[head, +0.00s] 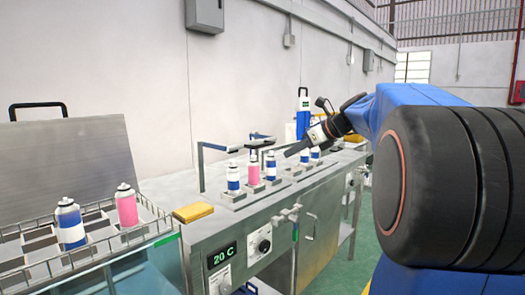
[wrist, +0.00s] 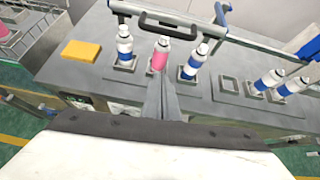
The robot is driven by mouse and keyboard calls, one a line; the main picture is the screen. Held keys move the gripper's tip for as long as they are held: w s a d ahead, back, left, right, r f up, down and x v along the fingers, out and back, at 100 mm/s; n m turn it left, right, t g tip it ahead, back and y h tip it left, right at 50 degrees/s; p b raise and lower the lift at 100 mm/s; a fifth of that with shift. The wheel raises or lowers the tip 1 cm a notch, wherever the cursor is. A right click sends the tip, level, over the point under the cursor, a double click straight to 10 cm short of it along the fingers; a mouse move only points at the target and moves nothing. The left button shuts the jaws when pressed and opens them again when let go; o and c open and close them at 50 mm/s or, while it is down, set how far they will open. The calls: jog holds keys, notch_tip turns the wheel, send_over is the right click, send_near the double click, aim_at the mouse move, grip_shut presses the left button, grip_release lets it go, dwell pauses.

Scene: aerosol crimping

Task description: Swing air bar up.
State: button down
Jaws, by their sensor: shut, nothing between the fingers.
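The air bar (wrist: 262,45) is a pale bar that runs above the row of cans in the wrist view, with a dark curved handle (wrist: 165,27) on its near side. In the head view, dark parts of the bar (head: 236,149) show above the cans, beside a grey post (head: 200,168). My gripper (head: 288,153) is shut and empty, to the right of the handle in the head view. In the wrist view its closed fingers (wrist: 162,82) point at the pink can, below the handle and apart from it.
A blue-white can (wrist: 124,48), a pink can (wrist: 160,55) and another blue-white can (wrist: 194,62) stand in holders under the bar. More cans (wrist: 268,82) stand to the right. A yellow block (wrist: 82,50) lies left on the steel bench (head: 200,232). A wire crate (head: 90,265) holds two cans.

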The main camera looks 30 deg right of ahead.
jog(key=shift+w+d+r+m, duration=0.2)
jog(key=shift+d+r+m, duration=0.2)
jog(key=shift+r, duration=0.05)
jog(key=w+a+f, duration=0.1)
jog(key=w+a, duration=0.2)
jog(key=w, duration=0.5)
jog(key=shift+w+f, duration=0.2)
jog(key=shift+w, duration=0.2)
jog(key=shift+a+r, duration=0.1)
dwell(0.3)
